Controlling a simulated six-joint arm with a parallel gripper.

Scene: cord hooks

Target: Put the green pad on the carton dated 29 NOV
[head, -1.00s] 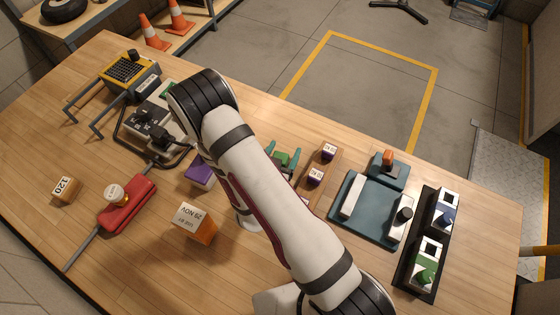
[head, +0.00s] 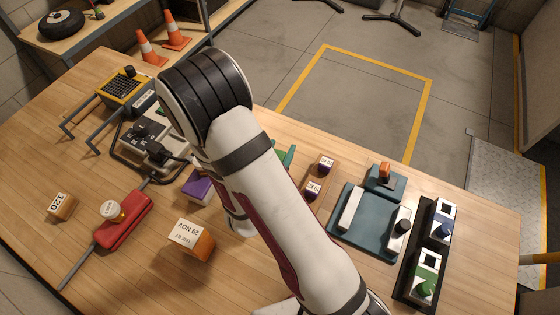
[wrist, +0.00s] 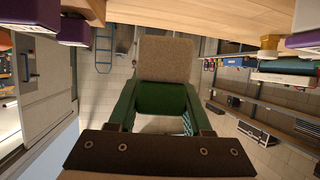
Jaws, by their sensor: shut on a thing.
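The carton dated 29 NOV (head: 199,246) is orange with a white printed top and stands on the table left of my arm in the head view. My gripper (head: 286,154) shows only as a bit of green behind my arm there. In the wrist view my gripper (wrist: 161,84) is shut on the green pad (wrist: 162,98), which sits between the two green fingers. A beige speckled face (wrist: 165,60) adjoins the pad beyond the fingertips. The gripper is to the right of the carton and apart from it. Its height above the table is hard to tell.
A purple box (head: 197,187) stands close behind the carton, partly hidden by my arm. A red tool (head: 122,222) and a block marked 120 (head: 61,207) lie left. Small purple-sided blocks (head: 314,188) sit on a wooden strip. A teal fixture (head: 362,225) stands right. Table front-left is clear.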

